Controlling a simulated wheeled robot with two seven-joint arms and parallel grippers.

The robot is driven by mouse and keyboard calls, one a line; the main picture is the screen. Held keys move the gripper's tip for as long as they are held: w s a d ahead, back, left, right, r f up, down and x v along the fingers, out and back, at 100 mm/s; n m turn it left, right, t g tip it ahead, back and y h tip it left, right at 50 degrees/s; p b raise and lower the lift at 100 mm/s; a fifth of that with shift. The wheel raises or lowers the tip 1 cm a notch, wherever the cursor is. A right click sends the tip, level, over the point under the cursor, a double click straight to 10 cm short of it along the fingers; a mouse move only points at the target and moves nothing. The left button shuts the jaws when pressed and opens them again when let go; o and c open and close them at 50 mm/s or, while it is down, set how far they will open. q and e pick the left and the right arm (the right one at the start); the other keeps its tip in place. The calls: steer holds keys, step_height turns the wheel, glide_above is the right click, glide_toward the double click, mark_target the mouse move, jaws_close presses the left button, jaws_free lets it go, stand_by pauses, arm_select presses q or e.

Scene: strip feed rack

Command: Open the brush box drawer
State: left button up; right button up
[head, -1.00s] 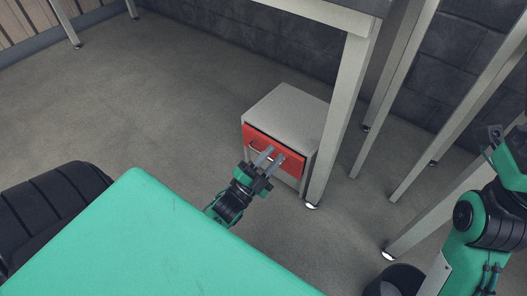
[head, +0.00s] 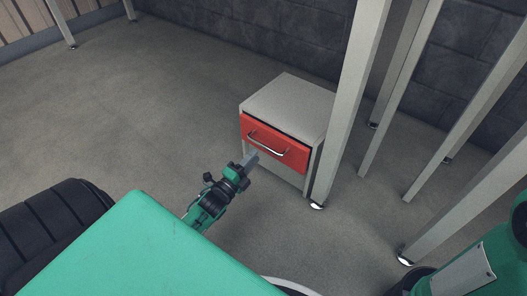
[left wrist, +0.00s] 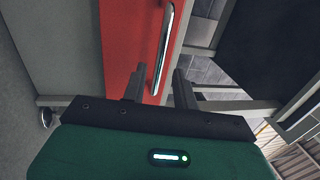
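The brush box is a small grey cabinet (head: 290,100) on the floor with a red drawer front (head: 290,153). A dark gap shows along the front's top edge, so it looks slightly out. My left gripper (head: 253,158) is just below the handle, fingers pointing at the drawer. In the left wrist view the fingers (left wrist: 159,80) are apart, with the lower end of the handle (left wrist: 165,45) between them in the picture. I cannot tell whether they touch it. My right gripper is out of view.
A grey table leg (head: 345,110) stands close to the cabinet's right side, with more grey legs (head: 400,90) beyond. A dark block wall (head: 260,30) is behind. The floor (head: 150,110) left of the cabinet is clear.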

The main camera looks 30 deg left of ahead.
mark_target(264, 146)
arm_select(q)
steer(key=shift+b+x, duration=1.25)
steer(key=shift+x, duration=1.95)
steer(key=shift+d, duration=0.1)
jaws_close()
